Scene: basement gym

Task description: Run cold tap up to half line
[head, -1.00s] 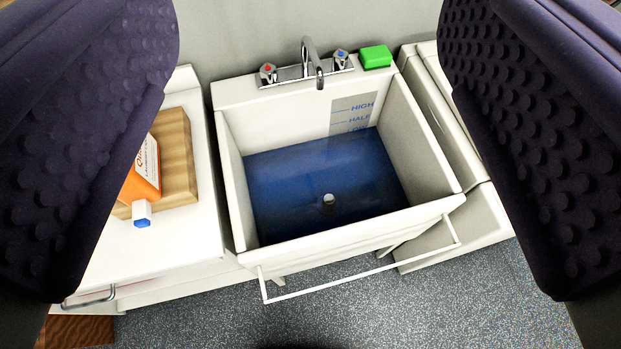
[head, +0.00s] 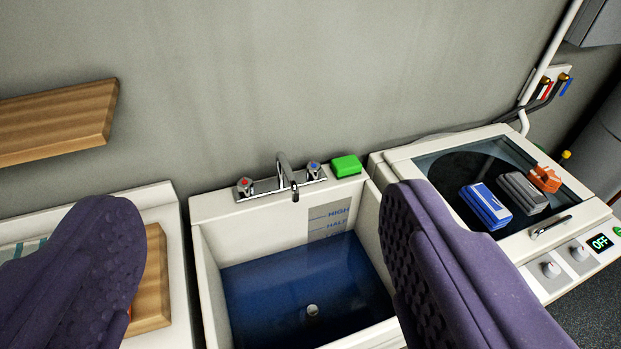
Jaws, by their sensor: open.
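The white sink (head: 207,268) stands against the wall with dark blue water (head: 290,290) in it. The back wall scale (head: 328,222) shows HIGH and HALF above the water; the lowest label is partly covered at the waterline. The cold tap knob (head: 313,169), with a blue cap, is right of the chrome spout (head: 287,176). The red-capped hot knob (head: 244,187) is left of it. No stream shows from the spout. My gripper (head: 250,200) is open and empty, its purple padded fingers either side of the sink in the picture, apart from the taps.
A green block (head: 346,166) sits on the sink's back ledge, close to the cold knob. A machine (head: 400,165) with a dark glass top holding boxes stands at right. A wooden shelf (head: 60,120) is on the wall at upper left. A wooden board (head: 153,285) lies on the left counter.

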